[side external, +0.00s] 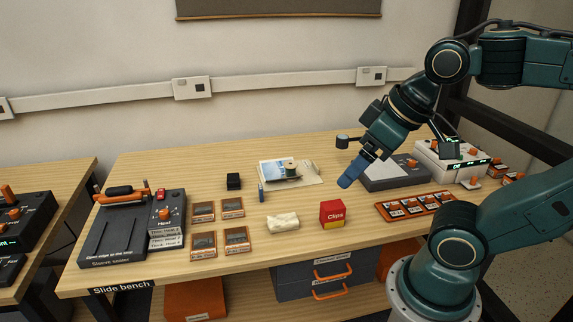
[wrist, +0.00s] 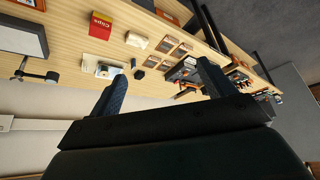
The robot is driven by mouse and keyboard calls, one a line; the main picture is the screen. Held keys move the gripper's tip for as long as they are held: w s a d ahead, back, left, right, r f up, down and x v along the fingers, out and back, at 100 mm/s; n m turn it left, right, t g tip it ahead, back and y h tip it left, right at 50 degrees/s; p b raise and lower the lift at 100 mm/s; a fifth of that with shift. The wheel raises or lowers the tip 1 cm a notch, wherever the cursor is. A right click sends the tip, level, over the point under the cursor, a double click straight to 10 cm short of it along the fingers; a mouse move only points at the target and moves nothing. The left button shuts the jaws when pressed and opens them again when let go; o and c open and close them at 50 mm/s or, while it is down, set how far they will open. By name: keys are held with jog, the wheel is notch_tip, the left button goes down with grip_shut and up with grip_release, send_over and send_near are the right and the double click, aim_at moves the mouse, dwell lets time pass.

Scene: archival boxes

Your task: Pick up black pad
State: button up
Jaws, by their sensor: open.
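The black pad (side external: 233,181) is a small dark block on the wooden bench, left of the papers and behind the orange-framed slides. In the wrist view the black pad (wrist: 139,75) shows small between my fingers, far beyond the tips. My gripper (side external: 350,176) hangs in the air over the right half of the bench, well to the right of the pad. In the wrist view my gripper (wrist: 161,73) has its two fingers wide apart, with nothing held between them.
Papers with a spool (side external: 290,170) and a small blue upright item (side external: 261,193) lie right of the pad. Slides (side external: 204,211), a whitish bundle (side external: 283,222) and a red Clips box (side external: 332,214) stand in front. The sleeve sealer (side external: 112,240) is left.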

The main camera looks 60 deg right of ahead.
jog(key=shift+w+r, duration=0.1)
jog(key=w+d+r+n+g+y, duration=0.1)
jog(key=w+d+r+n, duration=0.15)
jog(key=w, duration=1.05)
jog(key=w+d+r+n, duration=0.15)
jog(key=w+d, duration=0.25)
jog(key=w, duration=1)
jog(key=w+d+f+n+y, duration=0.1)
jog(key=w+d+f+n, duration=0.1)
jog(key=w+d+f, duration=0.5)
jog(key=w+d+f+n+g, duration=0.1)
jog(key=w+d+f+n, duration=0.1)
jog(key=w+d+f, duration=0.6)
notch_tip(320, 180, down, 6)
jog(key=shift+w+d+f+y, duration=0.15)
jog(key=shift+d+y, duration=0.25)
jog(key=shift+d, duration=0.55)
jog(key=shift+w, duration=0.1)
send_near(233, 181)
jog(key=shift+w+d+f, duration=0.4)
jog(key=shift+w+f, duration=0.1)
jog(key=shift+f, duration=0.3)
jog(key=shift+w+d+f, duration=0.35)
jog(key=shift+w+f, duration=0.15)
jog(key=shift+f, duration=0.25)
